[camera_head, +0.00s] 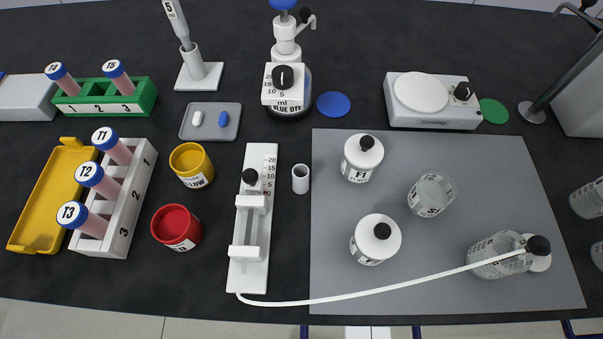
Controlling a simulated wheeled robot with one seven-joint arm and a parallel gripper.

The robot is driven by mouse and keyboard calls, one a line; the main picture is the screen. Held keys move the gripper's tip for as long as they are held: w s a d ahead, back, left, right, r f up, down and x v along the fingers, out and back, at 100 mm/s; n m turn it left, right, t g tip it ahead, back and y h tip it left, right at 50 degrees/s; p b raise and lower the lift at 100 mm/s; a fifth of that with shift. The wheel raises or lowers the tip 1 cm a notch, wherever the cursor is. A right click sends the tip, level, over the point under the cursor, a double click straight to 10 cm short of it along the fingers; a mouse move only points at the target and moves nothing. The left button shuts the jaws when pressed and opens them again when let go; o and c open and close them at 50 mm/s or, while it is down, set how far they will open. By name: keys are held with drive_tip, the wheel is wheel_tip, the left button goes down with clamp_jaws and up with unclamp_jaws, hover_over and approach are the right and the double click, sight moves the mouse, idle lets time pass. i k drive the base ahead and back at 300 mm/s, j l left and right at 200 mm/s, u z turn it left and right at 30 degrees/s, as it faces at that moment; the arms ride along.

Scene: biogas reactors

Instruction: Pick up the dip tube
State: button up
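A thin white tube (390,291), which seems to be the dip tube, runs across the grey mat (400,315). Its left end meets the foot of a white syringe stand (247,270) with a graduated scale. Its right end reaches a black knob (538,245) above a white piece beside a clear graduated beaker (494,262). I cannot tell whether the right end lies inside or across the beaker. My gripper is not in view.
Two white bottles with black knobs (362,158) (375,239) and another clear beaker (431,195) stand on the mat. Red (177,228) and yellow (192,165) jars and a white tube rack (127,205) are left. Bare mat lies at its upper right.

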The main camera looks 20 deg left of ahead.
sight(537, 245)
drive_tip(key=l+u, duration=0.1)
drive_tip(key=u, duration=0.4)
drive_tip(key=l+u, duration=0.1)
drive_tip(key=u, duration=0.4)
drive_tip(key=k+l+u, duration=0.1)
drive_tip(key=u, duration=0.4)
drive_tip(key=k+l, duration=0.25)
drive_tip(key=k+u, duration=0.05)
drive_tip(key=k, duration=0.05)
